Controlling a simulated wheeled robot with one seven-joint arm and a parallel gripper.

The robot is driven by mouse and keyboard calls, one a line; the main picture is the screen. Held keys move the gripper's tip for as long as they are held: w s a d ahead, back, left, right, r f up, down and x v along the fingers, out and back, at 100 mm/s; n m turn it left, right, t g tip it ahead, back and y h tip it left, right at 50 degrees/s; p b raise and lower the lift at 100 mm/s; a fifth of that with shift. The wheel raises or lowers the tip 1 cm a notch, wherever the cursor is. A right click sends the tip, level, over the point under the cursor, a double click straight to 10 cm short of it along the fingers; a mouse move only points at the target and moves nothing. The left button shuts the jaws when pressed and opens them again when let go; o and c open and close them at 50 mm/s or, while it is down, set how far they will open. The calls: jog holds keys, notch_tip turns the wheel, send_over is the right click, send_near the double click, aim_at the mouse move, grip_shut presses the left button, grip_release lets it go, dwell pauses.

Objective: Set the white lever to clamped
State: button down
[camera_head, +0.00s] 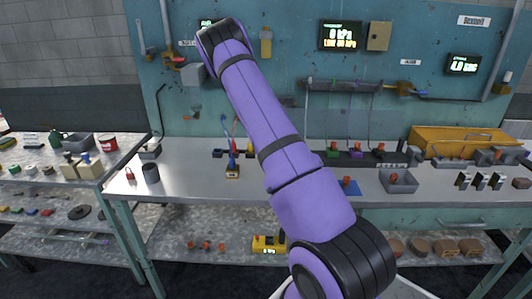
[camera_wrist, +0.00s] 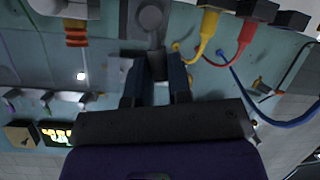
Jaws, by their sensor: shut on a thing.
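In the wrist view my gripper (camera_wrist: 155,75) has its two dark fingers close together on the end of a pale grey lever. This looks like the white lever (camera_wrist: 151,28), with a rounded hub above the fingertips. The part between the fingers is mostly hidden. I cannot read any clamped mark or tell the lever's setting. In the head view my purple arm covers the gripper and the lever.
Yellow (camera_wrist: 207,32), red (camera_wrist: 246,36) and blue (camera_wrist: 262,110) hoses hang close to the fingers. An orange-ringed fitting (camera_wrist: 76,33) is on the other side. The bench (camera_head: 200,180) holds a grey bin (camera_head: 398,181) and dark stands (camera_head: 480,180).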

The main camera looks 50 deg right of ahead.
jog(key=shift+s+d+m+t+y, duration=0.25)
jog(key=shift+s+m+t+y, duration=0.15)
jog(key=shift+m, duration=0.2)
jog(key=shift+s+d+m+t+y, duration=0.2)
jog(key=shift+s+m+t+y, duration=0.1)
jog(key=shift+m+t, duration=0.25)
jog(key=c, duration=1.1)
grip_release()
jog(key=shift+o, duration=0.2)
jog(key=v, duration=1)
jog(key=shift+s+a+r, duration=0.2)
jog(key=shift+s+a, duration=0.05)
